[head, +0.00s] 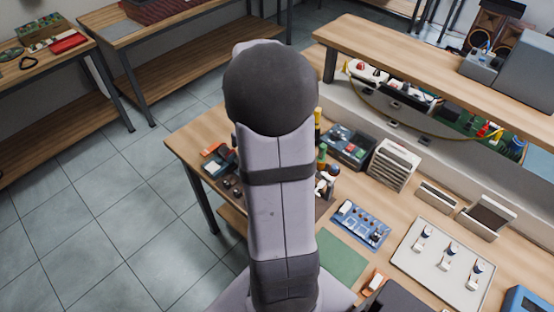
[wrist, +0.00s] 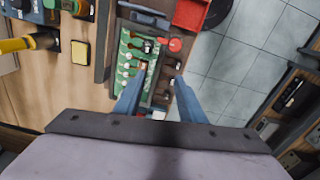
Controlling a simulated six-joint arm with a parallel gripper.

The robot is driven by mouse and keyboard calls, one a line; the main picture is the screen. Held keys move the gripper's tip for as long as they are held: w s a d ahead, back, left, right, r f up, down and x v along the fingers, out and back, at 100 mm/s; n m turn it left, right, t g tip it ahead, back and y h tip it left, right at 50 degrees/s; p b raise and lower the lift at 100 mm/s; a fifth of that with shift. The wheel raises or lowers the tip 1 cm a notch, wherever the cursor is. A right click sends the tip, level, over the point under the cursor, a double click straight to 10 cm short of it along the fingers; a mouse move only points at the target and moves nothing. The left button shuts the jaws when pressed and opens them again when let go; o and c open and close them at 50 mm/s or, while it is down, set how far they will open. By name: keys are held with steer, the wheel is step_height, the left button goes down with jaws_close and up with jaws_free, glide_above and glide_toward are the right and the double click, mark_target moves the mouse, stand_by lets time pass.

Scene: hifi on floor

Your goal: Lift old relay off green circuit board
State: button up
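The green circuit board (wrist: 127,58) lies in a dark frame in the wrist view, with a column of small pale parts and a few dark parts on it. I cannot tell for sure which part is the old relay. My gripper (wrist: 161,75) is open, with two blue-grey fingers spread apart. The left fingertip overlaps the board's right side in the picture, and the right fingertip is past the board's edge. Nothing shows between the fingers as held. In the head view my arm hides the gripper and the green board.
In the wrist view, small dark parts (wrist: 177,65) sit right of the board, and a red tray (wrist: 190,14) is above. In the head view, a blue circuit board (head: 362,224), a green mat (head: 342,258) and a pale tray (head: 408,270) lie on the bench. Slotted racks (head: 392,165) stand behind.

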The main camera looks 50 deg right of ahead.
steer(key=shift+m, duration=0.7)
steer(key=s+d, duration=0.1)
steer(key=s+d+r, duration=0.1)
steer(key=s+d, duration=0.1)
steer(key=shift+s+d+r, duration=0.1)
steer(key=shift+d+r, duration=0.05)
steer(key=shift+r, duration=0.1)
steer(key=shift+s+d+f+p, duration=0.1)
steer(key=shift+f+p, duration=0.75)
steer(key=shift+f, duration=1)
steer(key=shift+s+f+p, duration=0.1)
steer(key=shift+f+p, duration=0.7)
steer(key=shift+f, duration=1)
steer(key=shift+c, duration=0.3)
jaws_close()
